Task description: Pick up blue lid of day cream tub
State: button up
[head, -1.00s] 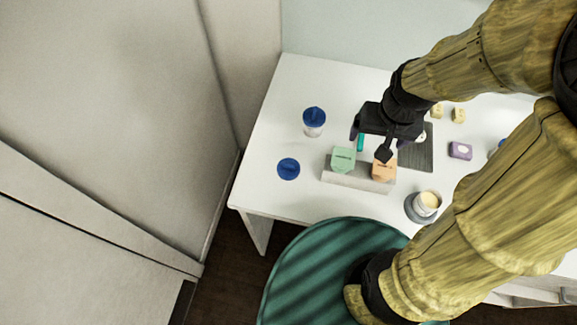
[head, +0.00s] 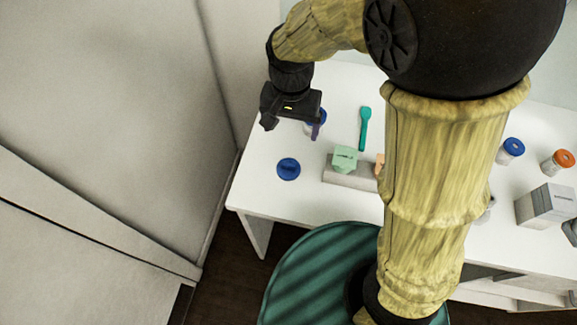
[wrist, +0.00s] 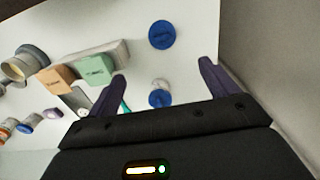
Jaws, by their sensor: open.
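A round blue lid (head: 288,169) lies flat on the white table, left of the boxes; it also shows in the wrist view (wrist: 161,34), beyond my fingertips. A blue-topped tub (head: 309,129) stands behind it, partly hidden by my gripper; in the wrist view the tub (wrist: 160,98) shows between my fingers. I cannot read which one is day cream. My gripper (head: 293,127) is open and empty, above the table's back left, near the tub and behind the flat lid. Its fingers are spread in the wrist view (wrist: 162,73).
A grey box (head: 545,205) stands far right. The wall is close on the left. Table around the lid is clear.

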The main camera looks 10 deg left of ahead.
jog(key=shift+f, duration=0.1)
send_over(289, 164)
jog(key=f, duration=1.1)
jog(key=shift+d+f, duration=0.2)
jog(key=shift+f, duration=0.3)
jog(key=shift+a+f+p, duration=0.15)
jog(key=shift+f+p, duration=0.25)
jog(key=shift+f, duration=0.9)
jog(key=shift+a+f+p, duration=0.1)
jog(key=shift+f+p, duration=0.25)
jog(key=shift+f, duration=0.95)
jog(key=c, duration=1)
